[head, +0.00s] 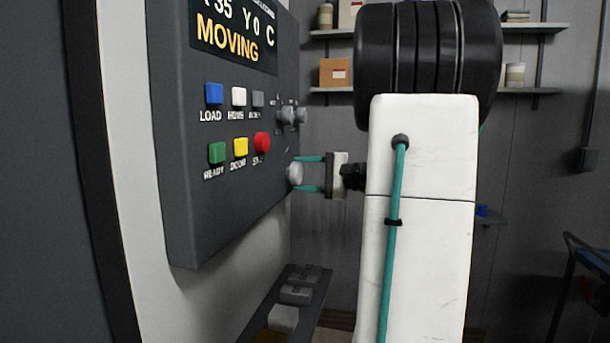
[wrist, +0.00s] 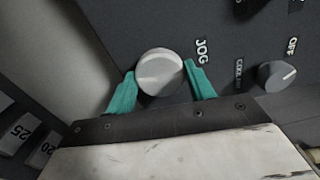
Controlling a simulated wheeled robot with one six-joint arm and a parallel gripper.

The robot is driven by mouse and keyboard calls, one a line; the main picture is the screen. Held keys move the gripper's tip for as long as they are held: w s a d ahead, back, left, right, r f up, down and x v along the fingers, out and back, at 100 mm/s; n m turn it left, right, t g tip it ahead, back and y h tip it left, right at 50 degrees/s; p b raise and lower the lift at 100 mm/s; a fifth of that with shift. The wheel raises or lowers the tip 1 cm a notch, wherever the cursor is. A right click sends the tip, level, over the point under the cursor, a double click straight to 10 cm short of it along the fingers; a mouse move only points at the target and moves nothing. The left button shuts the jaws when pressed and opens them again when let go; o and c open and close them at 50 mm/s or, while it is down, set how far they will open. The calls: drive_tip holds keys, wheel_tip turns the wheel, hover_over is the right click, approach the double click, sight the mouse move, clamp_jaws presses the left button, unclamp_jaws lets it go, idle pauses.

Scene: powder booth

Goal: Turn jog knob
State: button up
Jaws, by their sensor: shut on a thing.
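The jog knob (head: 295,173) is a round light-grey dial on the dark control panel (head: 215,215), low on its right side. In the wrist view the knob (wrist: 160,72) sits beside the label JOG, with a raised ridge across its face. My gripper (head: 309,173) reaches it from the right in the head view. Its two teal fingers are shut on the knob, one on each side, as the wrist view of the gripper (wrist: 160,86) also shows. The panel display (head: 232,38) reads MOVING.
Coloured buttons, among them a red one (head: 262,142), sit left of the knob. Smaller grey knobs (head: 288,115) are above it; one labelled OFF (wrist: 277,75) is close to the right finger. A dark rack with grey blocks (head: 296,294) stands below the panel. Shelves line the back wall.

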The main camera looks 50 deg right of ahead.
drive_tip(key=m, duration=0.6)
drive_tip(key=shift+m, duration=0.3)
drive_tip(key=m, duration=0.5)
drive_tip(key=shift+m, duration=0.3)
drive_tip(key=o, duration=1)
drive_tip(key=shift+d, duration=0.1)
drive_tip(key=shift+c, duration=0.2)
drive_tip(key=v, duration=0.7)
drive_tip(key=shift+s+d, duration=0.15)
drive_tip(key=shift+s, duration=0.2)
